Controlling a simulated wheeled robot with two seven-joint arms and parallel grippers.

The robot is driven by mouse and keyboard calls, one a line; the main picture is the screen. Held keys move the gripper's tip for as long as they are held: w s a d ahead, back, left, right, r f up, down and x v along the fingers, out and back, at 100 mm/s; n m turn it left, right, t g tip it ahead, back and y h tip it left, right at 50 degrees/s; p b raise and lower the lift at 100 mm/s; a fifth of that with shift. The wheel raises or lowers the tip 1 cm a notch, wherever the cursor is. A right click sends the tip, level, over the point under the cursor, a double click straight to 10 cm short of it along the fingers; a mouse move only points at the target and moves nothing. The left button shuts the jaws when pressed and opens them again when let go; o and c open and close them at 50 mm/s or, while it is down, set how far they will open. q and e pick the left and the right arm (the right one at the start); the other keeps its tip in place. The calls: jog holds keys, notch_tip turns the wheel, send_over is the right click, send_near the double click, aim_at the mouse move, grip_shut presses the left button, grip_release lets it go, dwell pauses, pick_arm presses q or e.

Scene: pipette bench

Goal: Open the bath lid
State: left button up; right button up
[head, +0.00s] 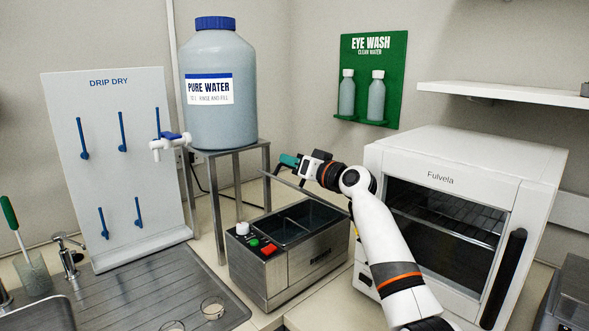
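The bath (318,262) is a steel box on the counter, with its dark inside visible through the open top. A thin flat edge above the bath's back (315,194) looks like its lid, raised and seen nearly edge-on. My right arm reaches in from the lower right, over the bath's right side. My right gripper (297,163) is above the back of the bath, at a teal piece (288,160) that looks like the lid's handle. The fingers are small and partly hidden, so I cannot tell whether they grip it. My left gripper is not in view.
A white oven (465,165) stands close on the right, behind my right arm. A metal stand (226,165) with a large water jug (218,115) is behind left. A sink drainboard (150,295) with glass beakers (212,308) lies front left. A shelf (500,95) juts out upper right.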

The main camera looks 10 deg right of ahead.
notch_tip(320, 180, up, 8)
jog(key=shift+r+b, duration=0.25)
jog(key=shift+b, duration=0.25)
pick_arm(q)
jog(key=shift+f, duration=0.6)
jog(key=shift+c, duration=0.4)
